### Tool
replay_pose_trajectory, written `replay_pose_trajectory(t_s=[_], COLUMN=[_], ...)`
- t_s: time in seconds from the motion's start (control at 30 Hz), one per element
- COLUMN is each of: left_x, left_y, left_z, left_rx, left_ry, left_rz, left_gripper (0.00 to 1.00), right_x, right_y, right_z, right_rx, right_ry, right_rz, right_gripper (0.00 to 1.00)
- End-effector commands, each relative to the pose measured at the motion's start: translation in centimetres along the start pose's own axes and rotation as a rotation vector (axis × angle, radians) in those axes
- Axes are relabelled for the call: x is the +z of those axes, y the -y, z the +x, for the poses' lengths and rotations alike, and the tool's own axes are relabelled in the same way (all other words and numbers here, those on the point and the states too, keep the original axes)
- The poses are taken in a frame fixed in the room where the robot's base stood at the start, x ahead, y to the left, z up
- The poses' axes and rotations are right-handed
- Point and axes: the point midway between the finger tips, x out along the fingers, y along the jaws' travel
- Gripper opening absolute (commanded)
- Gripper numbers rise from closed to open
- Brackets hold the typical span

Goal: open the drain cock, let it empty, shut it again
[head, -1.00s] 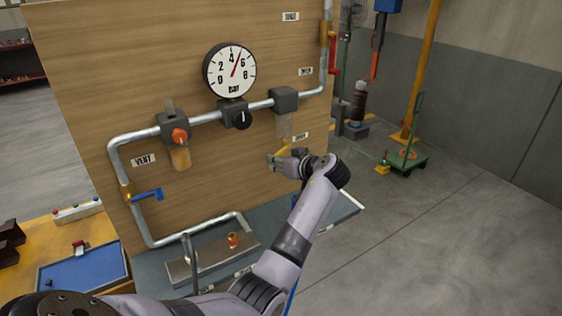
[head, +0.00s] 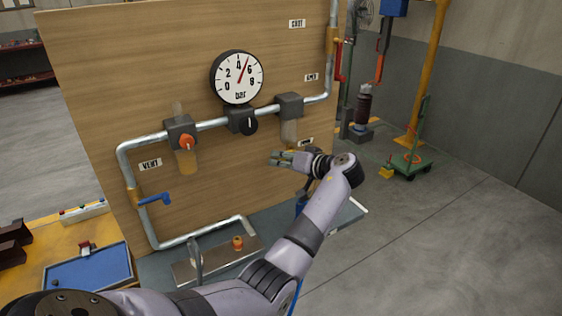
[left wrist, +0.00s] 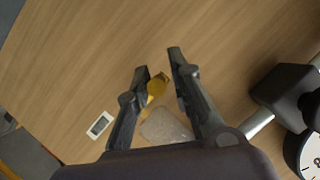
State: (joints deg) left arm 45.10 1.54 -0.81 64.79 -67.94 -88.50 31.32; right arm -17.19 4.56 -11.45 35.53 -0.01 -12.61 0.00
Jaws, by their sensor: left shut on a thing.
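The drain cock (left wrist: 157,86) is a small yellow piece below a clear bowl (left wrist: 165,127); in the left wrist view it lies between the fingers of my left gripper (left wrist: 158,65). The bowl also shows in the head view (head: 288,132), hanging under a dark block at the right of the pipe. There my left gripper (head: 282,158) is shut just below the bowl and hides the cock. I cannot tell how far the cock is turned. The liquid level in the bowl is not clear. My right gripper is not in view.
A gauge (head: 237,78) in bar reads about 5. A bowl with amber contents (head: 186,160) hangs at the left, under an orange knob. A blue-handled valve (head: 154,199) sits lower left. A metal tray (head: 215,262) lies below. Open floor is at the right.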

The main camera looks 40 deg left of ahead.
Motion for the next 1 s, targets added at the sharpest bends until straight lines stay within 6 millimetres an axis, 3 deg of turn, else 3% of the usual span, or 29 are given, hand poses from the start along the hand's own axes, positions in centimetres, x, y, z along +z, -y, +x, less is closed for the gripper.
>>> replay_pose_trajectory(t_s=[0.03,0.27,0.3,0.5,0.87,1.0], left_x=[-1.0,-1.0,-1.0,-1.0,-0.6,-0.5], left_y=[0.2,0.2,0.2,0.2,0.0,-0.1], left_z=[-0.3,-0.3,-0.3,-0.3,-0.3,-1.7], left_rx=[0.005,0.006,0.006,0.006,0.006,0.009], left_ry=[-0.022,-0.022,-0.021,-0.02,-0.013,-0.013], left_rz=[-0.013,-0.014,-0.014,-0.013,-0.008,-0.007], left_gripper=[0.0,0.0,0.22,0.35,0.35,0.35], right_x=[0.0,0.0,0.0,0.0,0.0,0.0], right_y=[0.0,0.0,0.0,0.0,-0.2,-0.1], right_z=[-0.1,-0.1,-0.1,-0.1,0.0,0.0], right_rx=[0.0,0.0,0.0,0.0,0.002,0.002], right_ry=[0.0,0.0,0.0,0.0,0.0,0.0], right_rz=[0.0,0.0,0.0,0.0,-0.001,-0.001], right_gripper=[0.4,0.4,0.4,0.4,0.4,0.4])
